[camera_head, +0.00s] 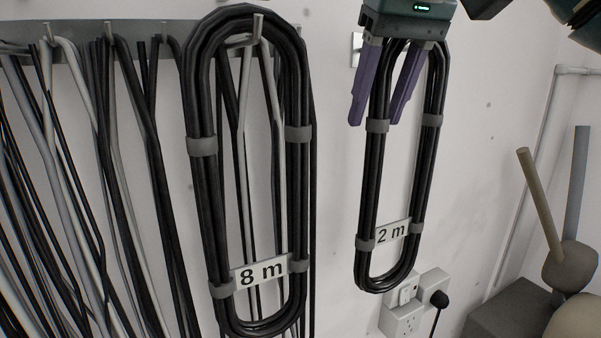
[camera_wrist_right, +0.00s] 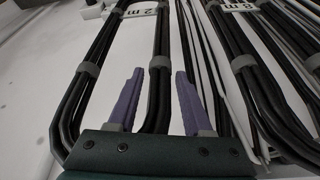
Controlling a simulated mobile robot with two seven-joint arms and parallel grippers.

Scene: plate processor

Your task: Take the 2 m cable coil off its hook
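The 2 m cable coil (camera_head: 368,185) is a long black loop with grey bands, hanging upright against the white wall. Its white "2 m" label (camera_head: 392,232) is near the bottom; the label also shows in the right wrist view (camera_wrist_right: 140,10). My right gripper (camera_head: 376,118) is at the upper part of the coil, its purple fingers pointing down. The fingers are apart, one on each side of one cable bundle, with visible gaps beside it in the right wrist view (camera_wrist_right: 159,82). The coil's top and its hook are hidden behind the gripper. My left gripper is not in view.
The 8 m coil (camera_head: 195,180) hangs to the left, in front of loose cables on a grey hook rail (camera_head: 85,42). Wall sockets (camera_head: 403,318) with a black plug are below the 2 m coil. Brownish objects with rods (camera_head: 570,265) stand at right. Bare wall lies between.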

